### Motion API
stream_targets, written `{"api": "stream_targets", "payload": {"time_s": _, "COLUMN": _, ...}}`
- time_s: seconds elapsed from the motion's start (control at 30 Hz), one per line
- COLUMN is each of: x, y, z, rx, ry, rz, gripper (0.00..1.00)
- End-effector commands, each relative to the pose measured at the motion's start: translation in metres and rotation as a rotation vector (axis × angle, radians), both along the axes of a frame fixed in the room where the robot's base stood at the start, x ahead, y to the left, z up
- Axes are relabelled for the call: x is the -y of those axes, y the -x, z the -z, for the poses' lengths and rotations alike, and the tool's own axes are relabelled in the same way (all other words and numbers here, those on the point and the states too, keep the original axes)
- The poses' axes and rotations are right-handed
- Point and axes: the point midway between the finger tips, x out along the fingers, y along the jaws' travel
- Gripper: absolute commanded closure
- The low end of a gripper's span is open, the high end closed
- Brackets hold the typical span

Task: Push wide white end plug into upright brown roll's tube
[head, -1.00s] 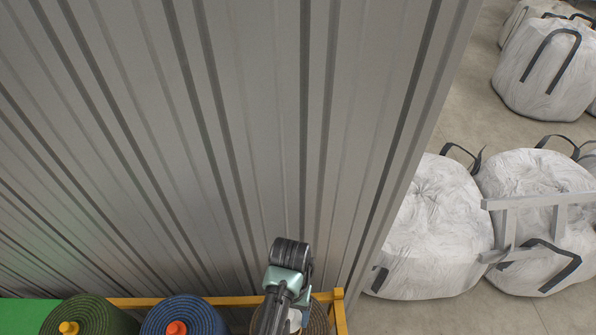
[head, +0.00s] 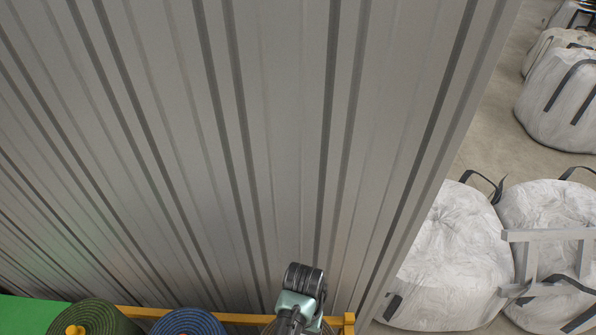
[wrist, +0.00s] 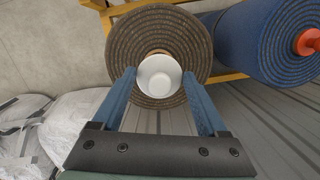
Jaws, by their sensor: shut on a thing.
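In the wrist view the brown roll (wrist: 150,25) stands with its spiral end facing the camera. The wide white end plug (wrist: 160,76) is a round, cup-like piece in front of the roll's centre. My gripper (wrist: 161,80) has blue fingers on either side of the plug and is shut on it. The plug hides most of the tube mouth. I cannot tell whether the plug is above the tube or partly inside it. In the head view my gripper's fingers and the plug are hidden; my arm's end covers most of the brown roll.
A blue roll (head: 188,323) stands left of my arm, and a green roll (head: 98,316) with a yellow-orange plug (head: 75,330) farther left. A yellow rail (head: 245,319) runs behind them. A grey corrugated wall (head: 260,150) rises beyond. White bulk bags (head: 450,255) stand at right.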

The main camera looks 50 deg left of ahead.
Motion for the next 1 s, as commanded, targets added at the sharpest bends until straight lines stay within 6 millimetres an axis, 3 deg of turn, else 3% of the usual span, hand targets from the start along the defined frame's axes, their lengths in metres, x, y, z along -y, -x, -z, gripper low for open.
{"api": "stream_targets", "payload": {"time_s": 0.1, "x": 0.000, "y": 0.000, "z": 0.017, "rx": 0.000, "ry": -0.001, "rz": 0.001, "gripper": 0.80}}
{"api": "stream_targets", "payload": {"time_s": 0.3, "x": 0.000, "y": 0.000, "z": 0.031, "rx": 0.001, "ry": 0.000, "rz": 0.001, "gripper": 0.80}}
{"api": "stream_targets", "payload": {"time_s": 1.0, "x": 0.000, "y": 0.000, "z": 0.032, "rx": 0.001, "ry": 0.000, "rz": 0.001, "gripper": 0.80}}
